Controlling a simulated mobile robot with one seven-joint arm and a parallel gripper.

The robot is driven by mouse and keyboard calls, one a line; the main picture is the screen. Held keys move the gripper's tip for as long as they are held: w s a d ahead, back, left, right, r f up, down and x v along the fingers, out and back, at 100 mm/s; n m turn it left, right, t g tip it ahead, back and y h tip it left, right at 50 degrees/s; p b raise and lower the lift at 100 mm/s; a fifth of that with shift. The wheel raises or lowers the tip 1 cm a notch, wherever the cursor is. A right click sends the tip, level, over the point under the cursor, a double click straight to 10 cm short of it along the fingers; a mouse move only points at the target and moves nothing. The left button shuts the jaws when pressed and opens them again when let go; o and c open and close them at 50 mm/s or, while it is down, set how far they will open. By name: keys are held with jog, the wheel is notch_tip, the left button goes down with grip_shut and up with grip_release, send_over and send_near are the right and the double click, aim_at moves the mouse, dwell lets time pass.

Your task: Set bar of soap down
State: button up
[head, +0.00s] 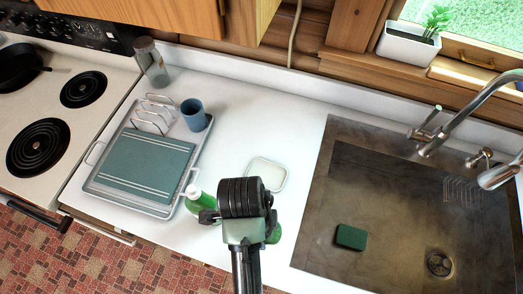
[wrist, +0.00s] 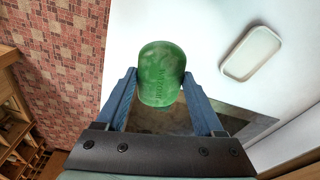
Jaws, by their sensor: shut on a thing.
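My gripper (head: 245,222) is in the lower middle of the head view, seen from above and behind. In the wrist view its two blue fingers (wrist: 160,100) are shut on the sides of the green bar of soap (wrist: 161,73), a rounded block with faint lettering. In the head view only a green edge of the soap (head: 274,234) shows right of the gripper. A small white soap dish (head: 268,174) lies on the white counter just beyond the gripper, and in the wrist view the dish (wrist: 250,51) is up and right of the soap, apart from it. The dish looks empty.
A green bottle (head: 206,204) with a white cap stands close left of my gripper. A metal tray (head: 88,187) with a teal mat and blue cup (head: 193,115) is further left. The sink (head: 385,200), holding a dark green sponge (head: 351,237), is right.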

jog(key=n, duration=0.1)
jog(key=w+f+n+b, duration=0.1)
jog(key=n, duration=0.1)
jog(key=w+n, duration=0.1)
jog(key=shift+f+n+t, duration=0.25)
jog(key=shift+n+t, duration=0.05)
jog(key=shift+n, duration=0.1)
jog(key=w+n+b, duration=0.1)
jog(key=n, duration=0.2)
jog(key=w+f+n+b, duration=0.1)
jog(key=n, duration=0.2)
jog(key=w+f+n+y+b, duration=0.1)
jog(key=n, duration=0.3)
jog(key=shift+w+f+t, duration=0.1)
jog(key=shift+w+t, duration=0.25)
jog(key=shift+t, duration=0.05)
jog(key=n, duration=0.1)
jog(key=w+n, duration=0.1)
jog(key=n, duration=0.1)
jog(key=shift+w+f+n+b, duration=0.15)
jog(key=shift+f+n+b, duration=0.1)
jog(key=shift+n+b, duration=0.15)
jog(key=shift+d, duration=0.15)
